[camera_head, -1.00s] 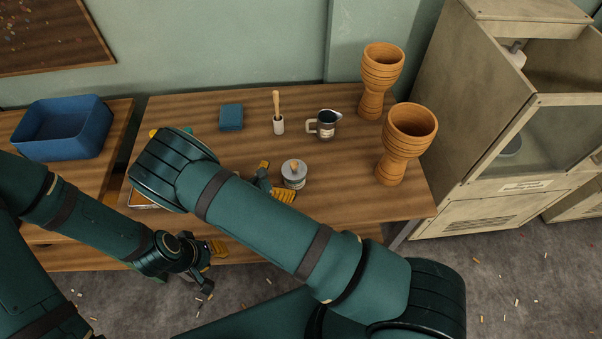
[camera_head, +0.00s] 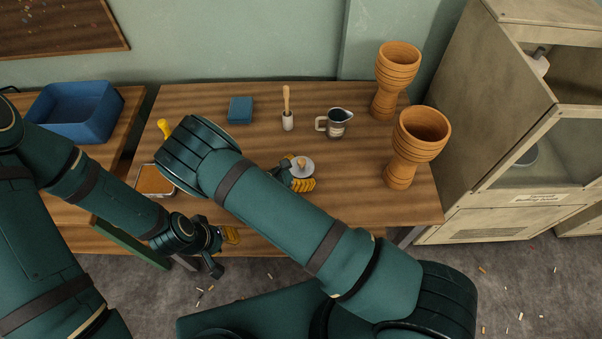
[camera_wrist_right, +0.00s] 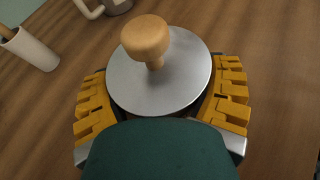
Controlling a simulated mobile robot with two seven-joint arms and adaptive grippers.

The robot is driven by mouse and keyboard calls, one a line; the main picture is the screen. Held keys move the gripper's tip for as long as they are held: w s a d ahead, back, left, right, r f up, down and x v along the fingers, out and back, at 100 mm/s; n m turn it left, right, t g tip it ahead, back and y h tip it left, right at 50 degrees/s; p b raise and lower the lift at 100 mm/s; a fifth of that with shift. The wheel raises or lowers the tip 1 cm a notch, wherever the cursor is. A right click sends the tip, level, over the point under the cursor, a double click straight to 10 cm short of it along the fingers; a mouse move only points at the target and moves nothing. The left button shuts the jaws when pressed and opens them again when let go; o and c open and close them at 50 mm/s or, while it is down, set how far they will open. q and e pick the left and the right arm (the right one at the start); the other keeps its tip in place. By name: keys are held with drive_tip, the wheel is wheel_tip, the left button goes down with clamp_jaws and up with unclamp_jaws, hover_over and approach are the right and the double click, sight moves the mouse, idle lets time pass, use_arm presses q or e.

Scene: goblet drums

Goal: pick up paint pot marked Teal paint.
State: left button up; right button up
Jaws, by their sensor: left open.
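A small pot with a grey metal lid and wooden knob (camera_head: 302,168) stands on the wooden table; it fills the middle of the right wrist view (camera_wrist_right: 160,85). No lettering on it is readable, so I cannot tell whether it is the Teal paint pot. My right gripper (camera_head: 296,177) is at this pot, its yellow-padded fingers on both sides of the lid in the wrist view (camera_wrist_right: 162,100). They look open; contact below the lid is hidden. My left gripper (camera_head: 226,250) is open and empty, low at the table's front edge.
A labelled jug (camera_head: 335,123), a white holder with a wooden handle (camera_head: 288,122) and a blue block (camera_head: 240,110) stand behind. Two goblet drums (camera_head: 397,75) (camera_head: 417,140) stand right. An orange-filled tray (camera_head: 155,181) lies left, partly behind my arm. A blue bin (camera_head: 90,125) is further left.

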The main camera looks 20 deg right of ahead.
drive_tip(key=c, duration=0.3)
drive_tip(key=shift+r, duration=0.15)
drive_tip(key=shift+r+p, duration=1.2)
drive_tip(key=shift+r, duration=3.65)
drive_tip(key=shift+c, duration=0.2)
wheel_tip(320, 180, up, 4)
drive_tip(key=p, duration=0.3)
wheel_tip(320, 180, up, 8)
drive_tip(key=p, duration=0.6)
